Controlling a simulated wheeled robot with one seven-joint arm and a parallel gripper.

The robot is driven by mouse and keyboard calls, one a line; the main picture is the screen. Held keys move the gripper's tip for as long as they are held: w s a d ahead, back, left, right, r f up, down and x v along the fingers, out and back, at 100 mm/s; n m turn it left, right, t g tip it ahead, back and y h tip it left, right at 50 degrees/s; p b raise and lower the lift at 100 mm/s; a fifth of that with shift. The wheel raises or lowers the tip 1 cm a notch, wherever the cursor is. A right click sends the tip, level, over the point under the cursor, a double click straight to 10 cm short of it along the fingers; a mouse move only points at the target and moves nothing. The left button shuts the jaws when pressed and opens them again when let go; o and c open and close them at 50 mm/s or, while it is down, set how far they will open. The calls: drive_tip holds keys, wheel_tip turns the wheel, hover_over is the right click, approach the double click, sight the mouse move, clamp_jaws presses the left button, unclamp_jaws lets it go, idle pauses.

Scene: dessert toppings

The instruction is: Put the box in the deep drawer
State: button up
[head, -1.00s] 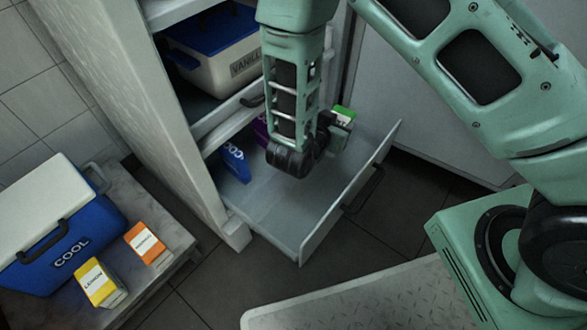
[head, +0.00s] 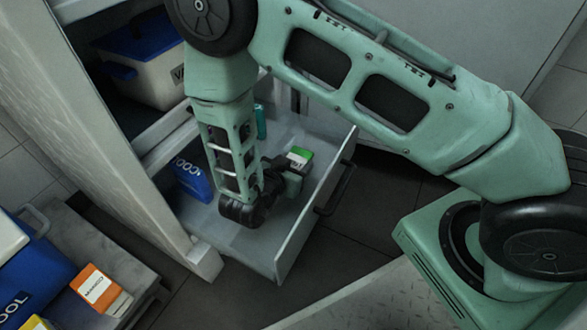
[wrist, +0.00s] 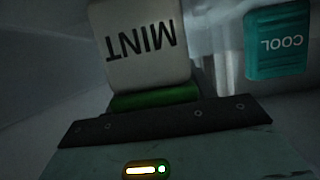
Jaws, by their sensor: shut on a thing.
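A white and green box (head: 298,158) is in my gripper (head: 290,178), inside the open drawer (head: 295,232) at the bottom of the white cabinet. In the wrist view the box (wrist: 143,45) shows its white face with the word MINT, upside down, and a green band beside the jaw. My gripper is shut on it. Whether the box touches the drawer floor, I cannot tell.
A blue COOL pack (head: 192,180) stands at the drawer's left, and a teal COOL pack (wrist: 278,42) is towards its back. A white tub with a blue lid (head: 150,75) sits on the shelf above. An orange box (head: 101,290) lies outside at lower left.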

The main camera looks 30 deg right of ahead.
drive_tip(key=shift+f, duration=0.1)
drive_tip(key=o, duration=1.2)
drive_tip(key=shift+s+a+r+p, duration=0.15)
drive_tip(key=shift+a+r+p, duration=0.05)
drive_tip(key=shift+r+p, duration=0.2)
drive_tip(key=p+v, duration=0.6)
drive_tip(key=v, duration=0.5)
drive_tip(key=shift+s+a, duration=0.15)
drive_tip(key=shift+a, duration=0.1)
